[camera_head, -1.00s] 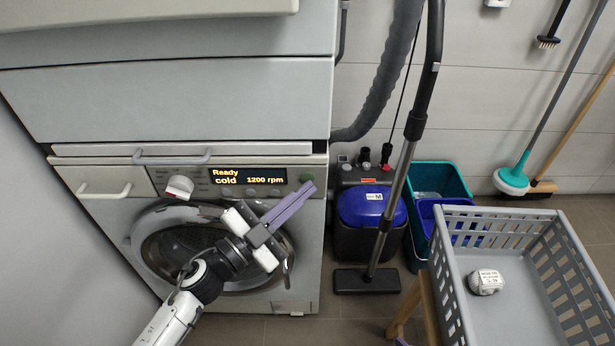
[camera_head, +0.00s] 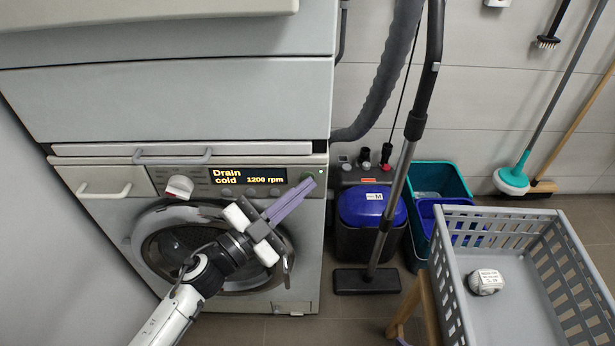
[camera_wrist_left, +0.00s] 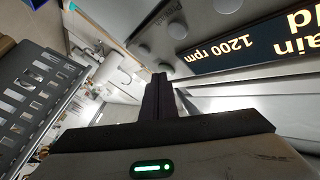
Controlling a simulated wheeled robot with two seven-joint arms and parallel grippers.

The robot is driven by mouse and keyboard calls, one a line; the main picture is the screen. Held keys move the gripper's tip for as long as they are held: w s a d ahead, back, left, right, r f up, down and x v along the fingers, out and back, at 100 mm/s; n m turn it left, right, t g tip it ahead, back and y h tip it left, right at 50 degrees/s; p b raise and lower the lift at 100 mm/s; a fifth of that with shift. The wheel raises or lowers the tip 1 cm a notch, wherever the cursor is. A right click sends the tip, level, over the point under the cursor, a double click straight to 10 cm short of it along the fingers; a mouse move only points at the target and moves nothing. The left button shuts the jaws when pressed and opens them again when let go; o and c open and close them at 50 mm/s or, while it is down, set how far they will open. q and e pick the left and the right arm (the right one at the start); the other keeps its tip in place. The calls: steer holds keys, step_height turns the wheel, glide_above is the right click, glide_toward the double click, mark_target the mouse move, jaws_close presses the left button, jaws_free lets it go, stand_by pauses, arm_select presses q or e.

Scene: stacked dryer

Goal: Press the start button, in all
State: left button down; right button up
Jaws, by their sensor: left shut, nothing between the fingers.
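The washing machine (camera_head: 309,247) has a dark display (camera_head: 248,176) that reads "Drain cold 1200 rpm". The start button (camera_head: 307,175), a small round greenish button, sits right of the display and is partly covered by my fingertips. My left gripper (camera_head: 311,184) is shut and empty, with its purple fingers pointing at the right end of the panel. In the left wrist view the shut fingers (camera_wrist_left: 160,79) point at the panel beside the display (camera_wrist_left: 245,45). Whether they touch the button cannot be told. My right gripper is not in view.
A dial (camera_head: 179,187) sits left of the display, with a pull-out handle (camera_head: 172,159) above. A vacuum cleaner (camera_head: 371,206), a teal bucket (camera_head: 459,180) and a grey basket (camera_head: 458,290) holding a small white object (camera_head: 486,282) stand to the right.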

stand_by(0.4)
arm_select(q)
steer(key=shift+s+p, duration=0.35)
steer(key=shift+s, duration=0.35)
steer(key=shift+s, duration=0.1)
